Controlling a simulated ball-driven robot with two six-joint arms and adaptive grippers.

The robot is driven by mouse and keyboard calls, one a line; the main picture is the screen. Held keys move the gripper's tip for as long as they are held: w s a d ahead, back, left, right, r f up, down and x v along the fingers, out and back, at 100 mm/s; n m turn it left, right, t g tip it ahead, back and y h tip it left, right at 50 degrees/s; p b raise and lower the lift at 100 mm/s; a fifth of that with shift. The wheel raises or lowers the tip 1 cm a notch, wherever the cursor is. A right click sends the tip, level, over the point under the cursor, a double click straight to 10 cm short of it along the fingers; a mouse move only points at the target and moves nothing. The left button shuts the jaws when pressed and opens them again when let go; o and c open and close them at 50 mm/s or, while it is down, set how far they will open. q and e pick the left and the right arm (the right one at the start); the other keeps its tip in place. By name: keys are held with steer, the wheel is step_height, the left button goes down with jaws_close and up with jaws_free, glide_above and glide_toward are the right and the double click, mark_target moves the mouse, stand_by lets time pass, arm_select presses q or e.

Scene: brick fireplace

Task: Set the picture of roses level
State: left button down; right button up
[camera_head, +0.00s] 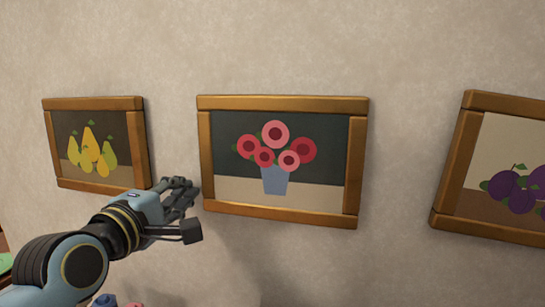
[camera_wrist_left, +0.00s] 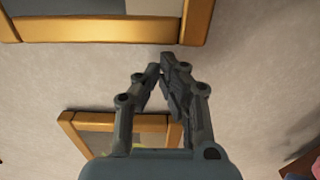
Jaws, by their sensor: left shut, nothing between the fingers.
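The picture of roses (camera_head: 275,150) hangs on the wall in the middle of the head view, in a wooden frame with red and pink flowers in a blue-grey vase. Its top edge looks nearly flat in the head view; its bottom edge runs down to the right. My left gripper (camera_head: 186,187) is shut and empty beside the frame's lower left corner. In the left wrist view, the shut fingertips (camera_wrist_left: 163,66) are just below the roses frame's wooden corner (camera_wrist_left: 190,25). I cannot tell whether they touch it. My right gripper is not in view.
A picture of pears (camera_head: 97,104) hangs to the left, close behind my left gripper; its frame also shows in the left wrist view (camera_wrist_left: 150,122). A picture of plums (camera_head: 500,102) hangs to the right, cut off by the view's edge. The wall between roses and plums is bare.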

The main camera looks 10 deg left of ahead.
arm_select(q)
steer(key=shift+a+p, duration=0.3)
steer(key=shift+a, duration=0.25)
steer(key=s+a+p, duration=0.1)
steer(key=s+p, duration=0.2)
steer(key=s, duration=0.4)
steer(key=shift+s, duration=0.4)
